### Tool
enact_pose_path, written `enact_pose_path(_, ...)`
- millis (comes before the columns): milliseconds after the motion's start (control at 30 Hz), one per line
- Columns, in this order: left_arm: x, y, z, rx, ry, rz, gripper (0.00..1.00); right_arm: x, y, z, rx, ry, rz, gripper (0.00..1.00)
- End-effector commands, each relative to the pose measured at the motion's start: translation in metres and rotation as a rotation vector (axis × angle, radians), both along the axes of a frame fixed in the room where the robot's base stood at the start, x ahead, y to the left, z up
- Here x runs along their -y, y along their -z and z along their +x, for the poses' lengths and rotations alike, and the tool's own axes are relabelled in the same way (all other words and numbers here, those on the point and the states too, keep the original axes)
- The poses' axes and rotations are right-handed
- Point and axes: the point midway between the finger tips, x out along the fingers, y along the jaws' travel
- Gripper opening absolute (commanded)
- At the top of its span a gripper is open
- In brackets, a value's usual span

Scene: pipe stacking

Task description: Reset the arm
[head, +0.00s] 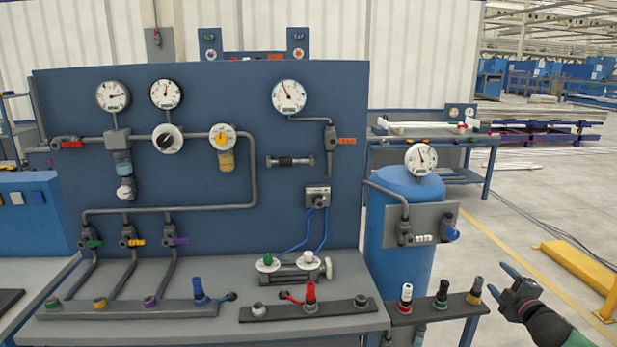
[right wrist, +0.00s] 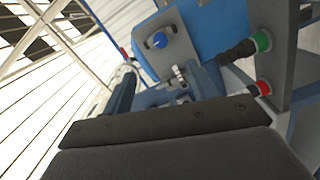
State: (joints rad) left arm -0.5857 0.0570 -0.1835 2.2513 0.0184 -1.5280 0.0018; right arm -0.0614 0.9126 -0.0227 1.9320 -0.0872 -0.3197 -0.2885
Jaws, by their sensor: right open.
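My right gripper (head: 503,281) is at the lower right of the head view, just right of the small dark rack. Its two fingers are spread apart with nothing between them, and they are clear of the rack. In the right wrist view, the dark gripper body (right wrist: 170,140) fills the lower part and a finger (right wrist: 122,97) points up and away. My left gripper is not in the head view.
The small rack (head: 425,315) carries several coloured connectors. A blue tank (head: 400,260) with a gauge (head: 421,158) stands behind it. A blue panel (head: 230,100) with pipes and gauges stands over a grey bench (head: 290,328). Yellow barriers (head: 580,265) stand on open floor at right.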

Motion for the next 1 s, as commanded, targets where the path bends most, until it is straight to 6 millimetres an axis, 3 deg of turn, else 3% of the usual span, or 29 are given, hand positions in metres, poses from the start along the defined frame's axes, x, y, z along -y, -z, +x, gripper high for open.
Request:
enact_pose_path(367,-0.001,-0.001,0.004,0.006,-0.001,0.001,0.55,0.029,0.020,-0.005,-0.116,0.182,0.077,0.59)
enact_pose_path(633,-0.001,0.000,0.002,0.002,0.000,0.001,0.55,0.039,0.041,-0.026,-0.243,0.383,0.167,0.59)
enact_pose_path(767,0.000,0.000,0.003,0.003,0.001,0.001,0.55,0.021,0.071,-0.048,-0.340,0.496,0.259,0.59)
enact_pose_path(1000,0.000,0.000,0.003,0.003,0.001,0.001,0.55,-0.051,0.162,-0.120,-0.581,0.659,0.433,0.59)
